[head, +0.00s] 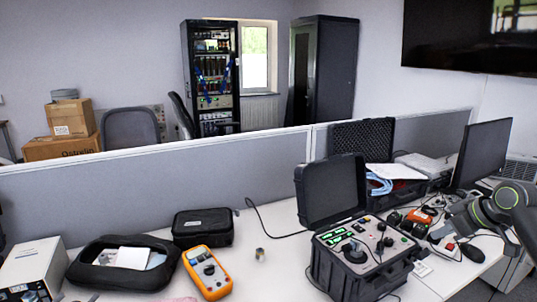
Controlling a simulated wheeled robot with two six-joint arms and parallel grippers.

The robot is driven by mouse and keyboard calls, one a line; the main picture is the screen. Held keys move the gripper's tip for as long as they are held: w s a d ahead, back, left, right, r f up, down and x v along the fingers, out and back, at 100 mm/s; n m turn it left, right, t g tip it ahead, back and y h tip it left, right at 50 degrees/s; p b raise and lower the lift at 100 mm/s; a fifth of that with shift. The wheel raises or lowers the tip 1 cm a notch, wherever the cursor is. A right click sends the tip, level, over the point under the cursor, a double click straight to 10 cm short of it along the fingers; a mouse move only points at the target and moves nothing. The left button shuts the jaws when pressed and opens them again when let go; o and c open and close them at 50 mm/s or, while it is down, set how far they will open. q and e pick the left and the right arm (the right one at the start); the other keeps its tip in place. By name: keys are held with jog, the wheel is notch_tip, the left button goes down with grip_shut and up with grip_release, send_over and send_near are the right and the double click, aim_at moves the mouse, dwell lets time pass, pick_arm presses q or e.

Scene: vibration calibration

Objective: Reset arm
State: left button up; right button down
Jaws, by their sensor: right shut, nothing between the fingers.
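My right gripper (442,231) is at the right side of the head view, with its grey arm coming in from the right edge. It is shut with nothing between its fingers. It is above the right part of the white desk (285,268), to the right of the open black calibrator case (345,277). The case has a raised lid, a panel with green displays and a round black shaker on top. A small metal cylinder (260,255) stands on the desk left of the case. My left gripper is not in view.
An orange handheld meter (207,272), an open black pouch (85,270), a black zipped case (203,228) and a white instrument (33,268) stand at left. Cables, a mouse (472,252) and a monitor (483,152) crowd the right. A grey partition (150,192) runs behind the desk.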

jog(key=s+d+f+m+h, duration=0.1)
jog(key=d+f+m+h, duration=0.2)
jog(key=f, duration=1.7)
jog(key=s+f+m+g, duration=0.1)
jog(key=s+f+m, duration=0.1)
jog(key=s+f, duration=0.65)
jog(key=s+f+m+g, duration=0.1)
jog(key=s+f, duration=0.2)
jog(key=f, duration=1.1)
jog(key=s+a+f+g+h, duration=0.1)
jog(key=s+a+f, duration=0.2)
jog(key=s+f, duration=0.55)
jog(key=s+a+f+g+h, duration=0.1)
jog(key=s+a+f, duration=0.2)
jog(key=s+f, duration=0.55)
jog(key=s+a+f, duration=0.2)
jog(key=s+a, duration=0.2)
jog(key=s, duration=0.4)
jog(key=s+a+f+g, duration=0.1)
jog(key=s+a, duration=0.3)
jog(key=s, duration=0.4)
jog(key=s+a+f, duration=0.4)
jog(key=s, duration=0.4)
jog(key=shift+s+a+g+y, duration=0.2)
jog(key=shift+s+g+y, duration=0.1)
jog(key=shift+s, duration=0.05)
